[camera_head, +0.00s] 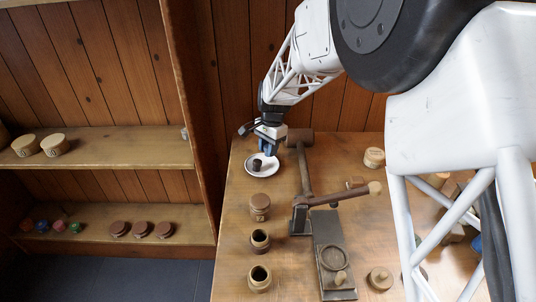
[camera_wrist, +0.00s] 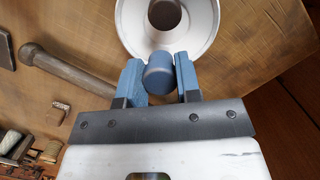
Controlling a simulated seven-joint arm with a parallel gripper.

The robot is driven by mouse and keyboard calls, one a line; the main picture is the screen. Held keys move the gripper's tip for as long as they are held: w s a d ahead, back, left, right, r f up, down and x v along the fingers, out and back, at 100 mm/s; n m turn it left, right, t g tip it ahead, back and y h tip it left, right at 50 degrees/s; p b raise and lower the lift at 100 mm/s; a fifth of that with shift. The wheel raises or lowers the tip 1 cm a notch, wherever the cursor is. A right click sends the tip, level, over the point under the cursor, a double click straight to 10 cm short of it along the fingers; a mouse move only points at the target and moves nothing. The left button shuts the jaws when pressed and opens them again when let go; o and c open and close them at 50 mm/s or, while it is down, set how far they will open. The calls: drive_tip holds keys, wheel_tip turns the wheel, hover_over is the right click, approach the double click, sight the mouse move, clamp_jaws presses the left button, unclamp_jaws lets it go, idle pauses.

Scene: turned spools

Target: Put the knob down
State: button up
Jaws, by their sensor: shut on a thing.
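My gripper (camera_wrist: 160,78) is shut on the knob (camera_wrist: 158,75), a small rounded blue-grey piece between the blue fingers in the wrist view. In the head view my gripper (camera_head: 267,147) is over the back left of the bench, at the white dish (camera_head: 273,170). The knob is hard to make out there against the fingers. In the wrist view the dish (camera_wrist: 207,38) lies just beyond the fingertips. A dark round piece (camera_head: 257,164) sits in the dish, also seen in the wrist view (camera_wrist: 164,14). I cannot tell whether the knob touches the dish.
A mallet (camera_head: 304,165) lies right of the dish. Turned wooden pieces (camera_head: 260,202) stand in a column in front of it. A clamp-like wooden arm (camera_head: 345,195) and a dark plate (camera_head: 330,245) fill the middle. Shelves (camera_head: 110,150) stand at left.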

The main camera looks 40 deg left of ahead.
sight(268, 163)
drive_tip(key=shift+w+a, duration=0.2)
drive_tip(key=shift+a, duration=0.15)
drive_tip(key=shift+f, duration=1.8)
drive_tip(key=shift+f, duration=0.25)
drive_tip(key=o, duration=0.9)
drive_tip(key=r, duration=0.4)
drive_tip(key=w+r, duration=0.1)
drive_tip(key=r, duration=0.7)
drive_tip(key=shift+w+r, duration=0.2)
drive_tip(key=shift+w, duration=0.2)
